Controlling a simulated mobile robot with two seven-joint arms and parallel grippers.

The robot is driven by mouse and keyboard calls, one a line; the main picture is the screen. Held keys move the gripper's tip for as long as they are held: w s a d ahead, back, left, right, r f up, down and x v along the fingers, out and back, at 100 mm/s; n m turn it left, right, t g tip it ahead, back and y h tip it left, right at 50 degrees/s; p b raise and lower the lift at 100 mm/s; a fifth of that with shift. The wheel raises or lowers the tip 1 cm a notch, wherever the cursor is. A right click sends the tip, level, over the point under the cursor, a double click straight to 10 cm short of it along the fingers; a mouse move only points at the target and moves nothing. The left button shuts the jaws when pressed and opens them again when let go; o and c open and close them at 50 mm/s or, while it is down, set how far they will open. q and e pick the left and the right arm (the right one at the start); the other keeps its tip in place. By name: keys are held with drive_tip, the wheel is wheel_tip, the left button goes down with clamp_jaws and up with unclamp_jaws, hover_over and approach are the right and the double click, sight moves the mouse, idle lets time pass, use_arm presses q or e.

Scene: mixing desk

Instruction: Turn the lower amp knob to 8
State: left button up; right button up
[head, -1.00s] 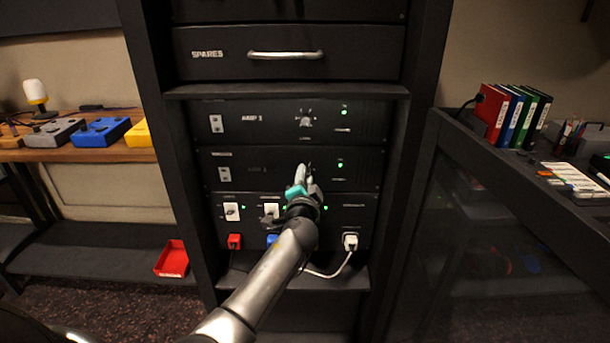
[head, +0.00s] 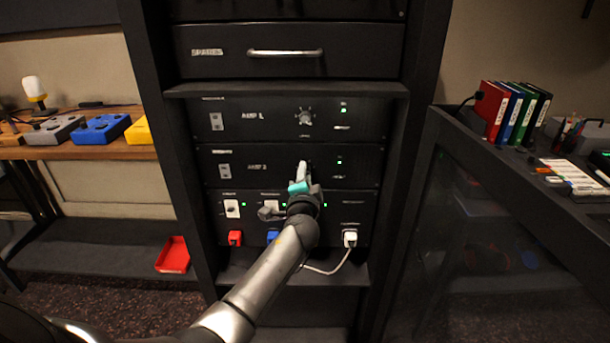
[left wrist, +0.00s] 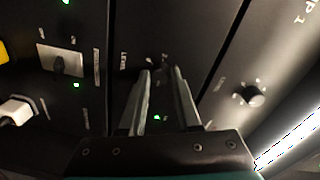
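The lower amp, AMP 2 (head: 228,154), is a black rack panel under AMP 1. My left gripper (head: 302,166) is at its front, over the place of the lower amp knob. In the left wrist view its two grey fingers (left wrist: 161,72) stand a small gap apart, tips close to the panel. The dark lower amp knob (left wrist: 161,66) shows only faintly between the tips, beside the LEVEL label. I cannot tell whether the fingers press on it. Its pointer and scale cannot be read. My right gripper is not in view.
The upper AMP 1 knob (head: 305,117) sits just above, and also shows in the left wrist view (left wrist: 253,95). Below are a panel with switches (head: 232,208) and red, blue and white plugs (head: 350,238). A SPARES drawer (head: 220,65) is above.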

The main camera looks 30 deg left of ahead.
use_arm(q)
drive_tip(key=o, duration=0.4)
drive_tip(key=shift+o, duration=0.2)
drive_tip(key=p+v, duration=0.2)
drive_tip(key=v, duration=1.3)
drive_tip(key=shift+p, duration=0.35)
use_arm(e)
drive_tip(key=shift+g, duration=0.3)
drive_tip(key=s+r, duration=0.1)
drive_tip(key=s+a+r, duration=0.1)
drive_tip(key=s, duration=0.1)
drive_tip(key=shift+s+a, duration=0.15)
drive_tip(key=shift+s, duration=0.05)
use_arm(q)
drive_tip(key=shift+s, duration=0.1)
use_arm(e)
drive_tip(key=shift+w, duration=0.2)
